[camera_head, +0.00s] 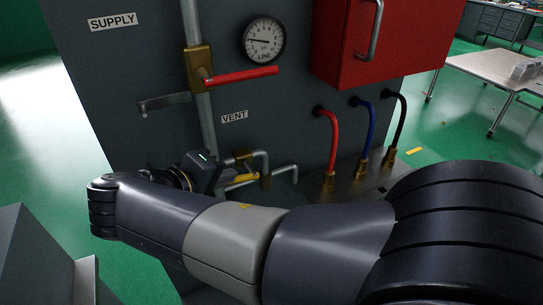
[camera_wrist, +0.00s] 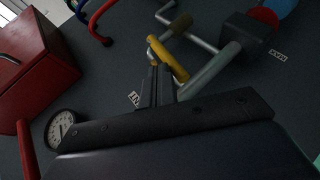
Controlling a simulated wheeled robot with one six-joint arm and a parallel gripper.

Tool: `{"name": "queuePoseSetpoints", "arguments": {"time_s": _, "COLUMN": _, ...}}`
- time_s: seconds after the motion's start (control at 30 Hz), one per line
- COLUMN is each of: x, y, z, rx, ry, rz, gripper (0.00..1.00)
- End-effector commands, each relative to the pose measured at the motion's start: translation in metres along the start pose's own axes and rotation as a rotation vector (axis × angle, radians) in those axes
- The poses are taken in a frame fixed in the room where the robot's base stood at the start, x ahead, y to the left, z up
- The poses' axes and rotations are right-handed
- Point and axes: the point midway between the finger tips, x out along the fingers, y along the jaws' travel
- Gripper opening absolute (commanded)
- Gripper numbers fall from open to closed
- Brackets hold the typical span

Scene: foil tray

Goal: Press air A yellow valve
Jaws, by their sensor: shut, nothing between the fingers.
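The yellow valve handle (camera_head: 243,179) sits low on the grey panel, on a metal pipe below the VENT label. It also shows in the wrist view (camera_wrist: 168,58) as a slanted yellow bar just beyond my fingertips. My gripper (camera_wrist: 161,72) is shut with its fingers together and nothing between them. The fingertips are at the yellow handle; I cannot tell whether they touch it. In the head view my gripper (camera_head: 221,178) is left of the handle, and its fingertips are hard to make out. No "air A" label is readable.
A red lever (camera_head: 241,76) on a vertical pipe and a LINE gauge (camera_head: 264,40) are above. A red cabinet (camera_head: 375,45) is at upper right, with red (camera_head: 333,145), blue (camera_head: 370,130) and black (camera_head: 402,120) hoses below. A dark box (camera_wrist: 245,35) adjoins the pipes.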

Motion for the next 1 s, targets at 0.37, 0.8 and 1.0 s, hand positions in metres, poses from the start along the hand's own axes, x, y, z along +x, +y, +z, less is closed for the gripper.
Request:
{"name": "queuePoseSetpoints", "arguments": {"time_s": 0.37, "x": 0.0018, "y": -0.0124, "z": 0.0005, "rx": -0.019, "ry": -0.001, "rz": 0.035, "gripper": 0.00}}
{"name": "queuePoseSetpoints", "arguments": {"time_s": 0.8, "x": 0.0021, "y": -0.0144, "z": 0.0010, "rx": -0.021, "ry": -0.003, "rz": 0.031, "gripper": 0.00}}
{"name": "queuePoseSetpoints", "arguments": {"time_s": 1.0, "x": 0.0021, "y": -0.0138, "z": 0.0009, "rx": -0.022, "ry": -0.003, "rz": 0.031, "gripper": 0.00}}
